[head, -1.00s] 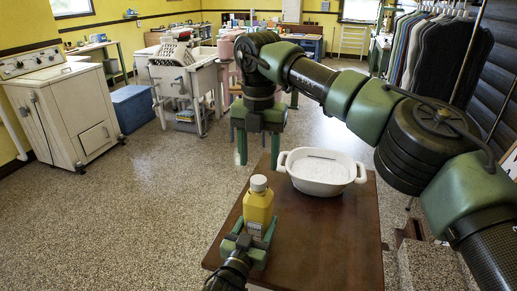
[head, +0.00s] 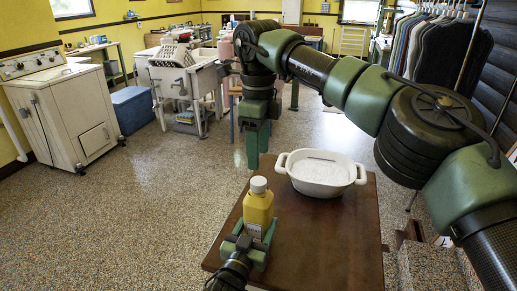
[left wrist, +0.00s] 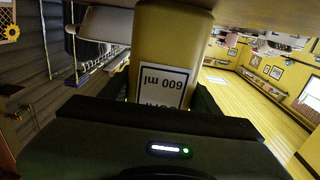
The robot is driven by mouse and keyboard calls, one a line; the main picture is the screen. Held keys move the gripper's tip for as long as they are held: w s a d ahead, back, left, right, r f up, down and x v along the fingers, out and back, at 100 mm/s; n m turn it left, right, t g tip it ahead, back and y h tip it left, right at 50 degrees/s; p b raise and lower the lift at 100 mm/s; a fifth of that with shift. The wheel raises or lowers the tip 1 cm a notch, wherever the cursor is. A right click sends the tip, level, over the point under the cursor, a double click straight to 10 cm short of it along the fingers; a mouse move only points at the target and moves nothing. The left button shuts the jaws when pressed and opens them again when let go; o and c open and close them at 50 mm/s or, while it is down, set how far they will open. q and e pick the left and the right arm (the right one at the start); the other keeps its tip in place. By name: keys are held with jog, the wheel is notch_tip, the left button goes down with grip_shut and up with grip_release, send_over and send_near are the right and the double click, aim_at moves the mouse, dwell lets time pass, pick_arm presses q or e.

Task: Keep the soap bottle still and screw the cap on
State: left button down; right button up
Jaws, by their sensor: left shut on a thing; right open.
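The yellow soap bottle (head: 258,212) stands upright on the brown table's left part, with a white cap (head: 258,184) sitting on its top. I cannot tell how tightly the cap is seated. My left gripper (head: 250,243) is shut around the lower part of the bottle. In the left wrist view the bottle (left wrist: 172,50) fills the middle, its "600 ml" label upside down, between the fingers; its cap is not seen there. My right gripper (head: 258,158) is open and empty, fingers pointing down, above the cap in the picture and apart from it.
A white two-handled tub (head: 322,187) of white powder stands on the table (head: 335,240), right of the bottle. The table's front right is clear.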

aim_at(259, 181)
jog(key=shift+f, duration=4.05)
grip_shut()
jog(key=shift+o, duration=0.8)
grip_release()
jog(key=shift+r, duration=0.1)
notch_tip(259, 181, up, 12)
